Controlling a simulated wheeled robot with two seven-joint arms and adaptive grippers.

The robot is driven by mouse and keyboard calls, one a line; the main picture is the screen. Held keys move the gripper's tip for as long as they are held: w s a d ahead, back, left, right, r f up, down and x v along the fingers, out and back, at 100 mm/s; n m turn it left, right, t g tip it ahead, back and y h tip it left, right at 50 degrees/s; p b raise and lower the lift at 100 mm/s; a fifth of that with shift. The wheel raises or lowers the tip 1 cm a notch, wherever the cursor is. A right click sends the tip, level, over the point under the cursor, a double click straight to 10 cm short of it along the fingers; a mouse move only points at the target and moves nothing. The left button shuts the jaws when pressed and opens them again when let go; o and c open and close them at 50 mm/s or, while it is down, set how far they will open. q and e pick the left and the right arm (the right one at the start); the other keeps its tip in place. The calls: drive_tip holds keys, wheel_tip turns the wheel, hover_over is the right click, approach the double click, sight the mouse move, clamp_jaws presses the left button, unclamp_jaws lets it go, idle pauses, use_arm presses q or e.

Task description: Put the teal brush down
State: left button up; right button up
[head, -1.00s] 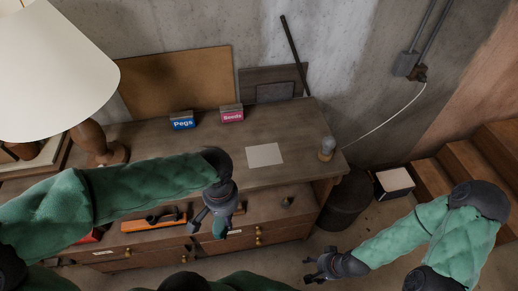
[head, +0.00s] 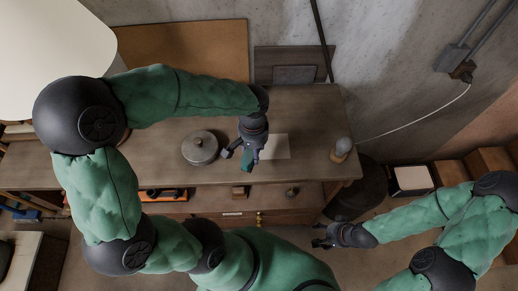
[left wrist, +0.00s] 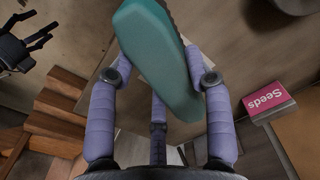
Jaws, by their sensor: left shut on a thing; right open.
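The teal brush (head: 247,160) is held by my left gripper (head: 241,154) over the workbench top, beside the left edge of a pale square sheet (head: 277,147). In the left wrist view the brush (left wrist: 160,55) sits tilted between the fingers of my left gripper (left wrist: 158,85), with its dark bristle edge partly showing. I cannot tell whether the brush touches the bench. My right gripper (head: 320,236) is open and empty, low and to the right, off the bench's front; it also shows in the left wrist view (left wrist: 38,40).
A round lidded pot (head: 200,147) stands left of the brush. A bottle-like object (head: 342,148) stands near the bench's right end. A large lamp shade (head: 55,45) fills the upper left. The Seeds box (left wrist: 268,100) shows in the left wrist view. A lower shelf (head: 215,198) holds tools.

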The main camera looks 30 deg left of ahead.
use_arm(q)
drive_tip(key=w+f, duration=0.2)
drive_tip(key=f, duration=0.1)
drive_tip(key=w+a+f, duration=0.1)
drive_tip(key=w+f, duration=0.2)
drive_tip(key=shift+a, duration=0.1)
wheel_tip(320, 180, down, 3)
drive_tip(key=shift+f, duration=0.1)
drive_tip(key=shift+f+b, duration=0.2)
drive_tip(key=shift+b, duration=0.15)
drive_tip(key=o, duration=1)
drive_tip(key=shift+r, duration=0.1)
drive_tip(key=shift+r, duration=0.1)
